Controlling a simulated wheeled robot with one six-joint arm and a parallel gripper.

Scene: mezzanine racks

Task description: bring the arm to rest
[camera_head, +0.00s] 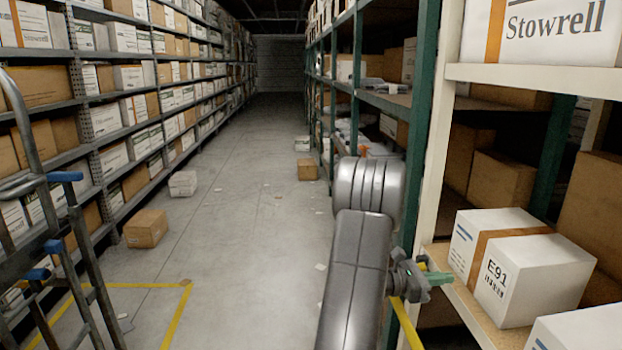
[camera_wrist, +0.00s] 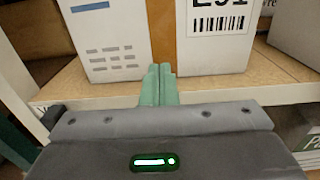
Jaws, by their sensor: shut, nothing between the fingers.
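My gripper (camera_head: 440,278) is at the right in the head view, at the edge of a rack shelf (camera_head: 470,317). Its green fingers are shut together with nothing between them. They show in the wrist view (camera_wrist: 159,84), pointing toward the shelf edge. In front of them stands a white box with a tan band and the label E91 (camera_head: 535,280). The box also shows in the wrist view (camera_wrist: 112,45). I cannot tell whether the fingertips touch the box. My grey arm reaches up from the bottom of the head view and bends down to the gripper.
A cream rack post (camera_head: 432,130) rises close beside my arm. Another white box (camera_head: 580,330) stands at the shelf's near right. A blue-handled ladder or cart (camera_head: 75,240) is at the left. Cartons (camera_head: 146,228) lie on the aisle floor (camera_head: 245,200), which is otherwise mostly open.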

